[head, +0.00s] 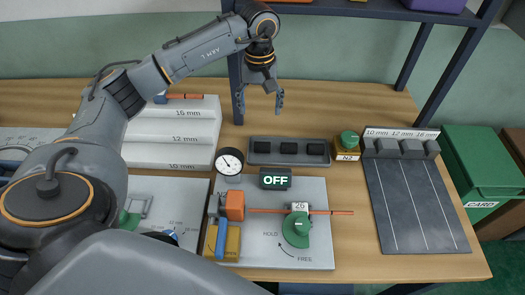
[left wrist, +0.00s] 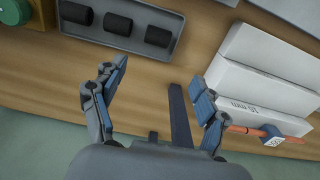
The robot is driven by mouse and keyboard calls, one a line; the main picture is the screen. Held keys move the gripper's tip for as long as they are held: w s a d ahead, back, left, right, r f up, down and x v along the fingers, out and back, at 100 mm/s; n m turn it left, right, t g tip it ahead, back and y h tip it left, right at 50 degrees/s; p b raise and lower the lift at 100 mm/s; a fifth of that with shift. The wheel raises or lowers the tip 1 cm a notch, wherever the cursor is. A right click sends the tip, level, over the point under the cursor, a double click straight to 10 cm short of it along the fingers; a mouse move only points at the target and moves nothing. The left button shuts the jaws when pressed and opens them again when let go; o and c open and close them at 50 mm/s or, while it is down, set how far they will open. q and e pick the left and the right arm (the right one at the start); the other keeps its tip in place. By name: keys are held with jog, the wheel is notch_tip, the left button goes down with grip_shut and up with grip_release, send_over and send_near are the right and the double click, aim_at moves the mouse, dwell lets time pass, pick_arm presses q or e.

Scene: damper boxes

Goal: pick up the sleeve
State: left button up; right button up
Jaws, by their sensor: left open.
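Three black sleeves lie in a shallow dark grey tray (head: 302,162) in the head view: a left one (head: 262,147), a middle one (head: 289,148) and a right one (head: 315,149). The left wrist view shows them as short cylinders (left wrist: 117,24) in the tray (left wrist: 146,55) at the upper left. My left gripper (head: 260,104) is open and empty, above the back of the table, behind and left of the tray. In the left wrist view its fingers (left wrist: 160,82) are spread over bare wood and a dark post. My right gripper is not in view.
A white stepped block (head: 170,155) stands left of the tray. A dial gauge (head: 229,162), an OFF sign (head: 275,179) and a fixture plate (head: 300,255) are in front. A green-knobbed N2 box (head: 347,150) and a dark lined board (head: 415,205) are right. A shelf post (head: 236,85) stands near the gripper.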

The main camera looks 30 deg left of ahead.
pick_arm(q)
jog(key=p, duration=0.1)
send_over(261, 143)
notch_tip(261, 143, down, 7)
jog(key=shift+s+f, duration=0.1)
jog(key=shift+a+f+p, duration=0.1)
jog(key=shift+f+p, duration=0.2)
jog(key=shift+f, duration=0.55)
jog(key=f, duration=0.1)
jog(key=f+p, duration=0.1)
jog(key=f, duration=0.2)
jog(key=shift+w+f+p, duration=0.2)
jog(key=shift+w+p, duration=0.2)
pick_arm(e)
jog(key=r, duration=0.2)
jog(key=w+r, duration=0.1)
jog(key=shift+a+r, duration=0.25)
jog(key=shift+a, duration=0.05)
pick_arm(q)
jog(key=shift+c, duration=0.2)
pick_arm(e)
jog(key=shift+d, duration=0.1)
pick_arm(q)
jog(key=c, duration=0.7)
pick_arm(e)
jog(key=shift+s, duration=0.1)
